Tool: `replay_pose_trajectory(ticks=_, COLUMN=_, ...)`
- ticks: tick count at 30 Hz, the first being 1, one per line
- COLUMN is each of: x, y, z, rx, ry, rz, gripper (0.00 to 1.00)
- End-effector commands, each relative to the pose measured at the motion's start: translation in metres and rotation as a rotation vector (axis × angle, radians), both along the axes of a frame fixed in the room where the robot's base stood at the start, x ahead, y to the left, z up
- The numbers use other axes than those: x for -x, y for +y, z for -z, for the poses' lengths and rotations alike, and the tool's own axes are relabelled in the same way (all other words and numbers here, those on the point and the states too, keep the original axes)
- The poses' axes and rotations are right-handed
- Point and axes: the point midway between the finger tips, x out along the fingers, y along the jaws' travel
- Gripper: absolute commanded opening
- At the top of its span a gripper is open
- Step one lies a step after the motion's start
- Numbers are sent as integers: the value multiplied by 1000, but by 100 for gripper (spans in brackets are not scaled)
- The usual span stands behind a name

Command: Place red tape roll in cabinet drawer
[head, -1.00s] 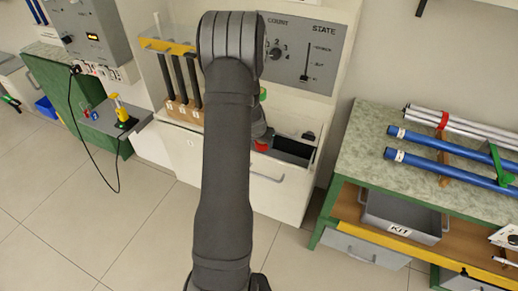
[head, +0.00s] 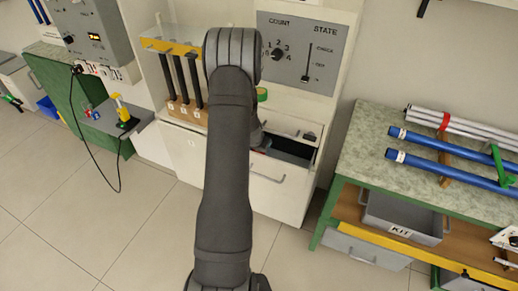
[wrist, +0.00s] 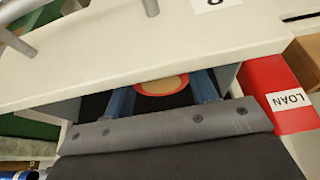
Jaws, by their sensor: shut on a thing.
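The red tape roll (wrist: 163,93) shows in the wrist view as a red ring around a tan middle. My gripper (wrist: 162,92) is shut on it, with one blue finger on each side. The roll is at the dark opening of the cabinet drawer (wrist: 85,107), close to a white panel edge that cuts across its far side. I cannot tell whether it touches the drawer floor. In the head view the drawer (head: 280,180) is pulled open and its dark inside shows. My arm hides the gripper and most of the drawer's left part there.
A green roll (head: 262,95) is above the drawer, beside my arm. Black rods (head: 180,80) stand left of my arm. A workbench (head: 365,150) with blue tubes is at the right.

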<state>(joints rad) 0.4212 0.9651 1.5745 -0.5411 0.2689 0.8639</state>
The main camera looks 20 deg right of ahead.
Motion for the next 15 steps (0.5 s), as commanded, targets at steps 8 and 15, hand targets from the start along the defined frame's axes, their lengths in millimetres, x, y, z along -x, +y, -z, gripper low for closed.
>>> replay_pose_trajectory(ticks=8, x=0, y=0, z=7, rx=0, ry=0, rz=0, gripper=30)
replay_pose_trajectory(ticks=15, x=0, y=0, z=6, rx=0, ry=0, rz=0, gripper=74)
